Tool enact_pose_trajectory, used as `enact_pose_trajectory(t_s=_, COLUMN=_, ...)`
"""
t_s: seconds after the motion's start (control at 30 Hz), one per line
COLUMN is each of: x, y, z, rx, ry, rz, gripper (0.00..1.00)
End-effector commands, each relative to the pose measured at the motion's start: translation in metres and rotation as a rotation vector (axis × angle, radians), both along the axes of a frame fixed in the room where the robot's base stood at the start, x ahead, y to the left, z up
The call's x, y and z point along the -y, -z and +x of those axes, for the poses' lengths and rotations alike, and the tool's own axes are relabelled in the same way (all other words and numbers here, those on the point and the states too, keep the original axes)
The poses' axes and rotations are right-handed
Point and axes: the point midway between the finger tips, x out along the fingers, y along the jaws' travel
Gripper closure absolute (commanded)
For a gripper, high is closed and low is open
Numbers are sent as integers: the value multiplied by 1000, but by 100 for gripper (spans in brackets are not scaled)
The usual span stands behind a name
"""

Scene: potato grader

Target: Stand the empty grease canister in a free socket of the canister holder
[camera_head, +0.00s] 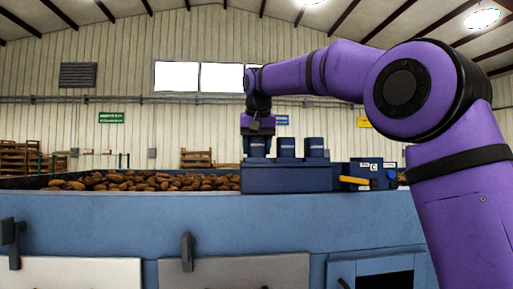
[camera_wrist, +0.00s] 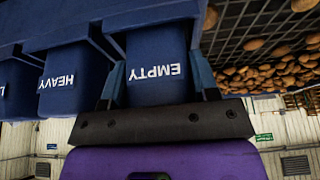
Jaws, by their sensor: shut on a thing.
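The dark blue canister labelled EMPTY (camera_wrist: 160,88) is between the two fingers of my gripper (camera_wrist: 158,76) in the wrist view, and my gripper is shut on it. In the head view this canister (camera_head: 257,148) is upright at the left end of the blue canister holder (camera_head: 290,179), with my gripper (camera_head: 258,136) over it from above. Its lower end meets the holder's top; how deep it sits cannot be told. Beside it stand a canister labelled HEAVY (camera_wrist: 75,78) and another canister (camera_head: 315,147). The sockets' insides are hidden.
A blue box with labels (camera_head: 366,171) and a yellow-orange part (camera_head: 354,183) is right of the holder. Brown potatoes (camera_head: 140,181) lie in the grader bed to the left. The grader's blue side wall (camera_head: 120,225) runs across the front.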

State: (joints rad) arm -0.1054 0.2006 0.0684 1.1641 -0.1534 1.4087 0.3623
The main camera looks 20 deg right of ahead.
Motion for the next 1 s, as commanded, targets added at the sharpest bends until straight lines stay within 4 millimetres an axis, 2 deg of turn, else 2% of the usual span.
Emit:
enact_pose_trajectory(t_s=0.33, x=0, y=3, z=0, rx=-1, ry=0, rz=0, gripper=70)
enact_pose_trajectory(t_s=0.37, x=0, y=3, z=0, rx=-1, ry=0, rz=0, gripper=43)
enact_pose_trajectory(t_s=0.4, x=0, y=3, z=0, rx=-1, ry=0, rz=0, gripper=34)
enact_pose_trajectory(t_s=0.47, x=0, y=3, z=0, rx=-1, ry=0, rz=0, gripper=22)
enact_pose_trajectory(t_s=0.63, x=0, y=1, z=0, rx=0, ry=0, rz=0, gripper=22)
enact_pose_trajectory(t_s=0.77, x=-1, y=-9, z=-3, rx=2, ry=0, rz=1, gripper=20)
enact_pose_trajectory(t_s=1.0, x=-4, y=-50, z=-19, rx=4, ry=1, rz=1, gripper=20)
